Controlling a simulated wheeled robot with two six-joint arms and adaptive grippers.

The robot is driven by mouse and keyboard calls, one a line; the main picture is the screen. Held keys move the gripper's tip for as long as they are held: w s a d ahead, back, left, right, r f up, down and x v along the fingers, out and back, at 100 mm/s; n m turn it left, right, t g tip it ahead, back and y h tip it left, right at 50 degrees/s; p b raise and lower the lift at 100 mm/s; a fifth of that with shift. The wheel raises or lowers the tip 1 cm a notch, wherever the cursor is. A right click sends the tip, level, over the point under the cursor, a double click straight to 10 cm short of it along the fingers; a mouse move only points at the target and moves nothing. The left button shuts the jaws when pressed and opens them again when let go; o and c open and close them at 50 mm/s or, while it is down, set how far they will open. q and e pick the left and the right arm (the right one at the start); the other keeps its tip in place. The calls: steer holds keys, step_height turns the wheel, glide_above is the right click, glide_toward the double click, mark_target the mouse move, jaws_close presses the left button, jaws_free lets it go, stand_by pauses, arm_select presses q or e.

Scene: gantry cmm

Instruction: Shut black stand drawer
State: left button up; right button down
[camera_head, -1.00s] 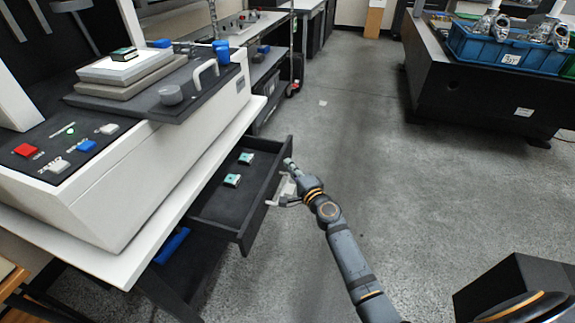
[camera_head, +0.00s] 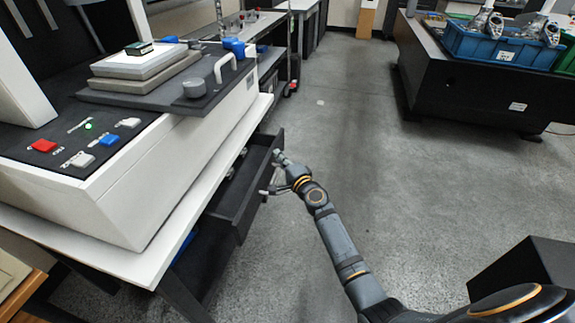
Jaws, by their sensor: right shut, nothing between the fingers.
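The black stand drawer (camera_head: 246,197) is partly open under the white tabletop (camera_head: 140,262) at the left. Only a narrow strip of its inside shows, with small pale items (camera_head: 232,171) partly hidden beneath the tabletop edge. My right gripper (camera_head: 272,174) is shut and empty at the outer side of the drawer's front panel, by its handle. It seems to touch the front, but I cannot tell for certain. My left gripper is not in view.
The white measuring machine (camera_head: 150,180) with red, blue and white buttons stands on the tabletop. A dark block with a blue crate (camera_head: 500,45) of metal parts stands at the upper right. The grey floor (camera_head: 400,190) between is clear.

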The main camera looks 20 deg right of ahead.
steer(key=b, duration=0.1)
glide_above(257, 169)
steer(key=d, duration=0.1)
steer(key=shift+s+d+f, duration=0.1)
steer(key=shift+s, duration=0.2)
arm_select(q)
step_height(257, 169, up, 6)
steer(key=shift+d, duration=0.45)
arm_select(e)
steer(key=shift+w+a, duration=0.4)
steer(key=shift+a, duration=0.2)
arm_select(q)
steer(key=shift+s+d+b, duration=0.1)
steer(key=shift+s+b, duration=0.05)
steer(key=shift+b, duration=0.15)
arm_select(e)
steer(key=shift+d, duration=0.1)
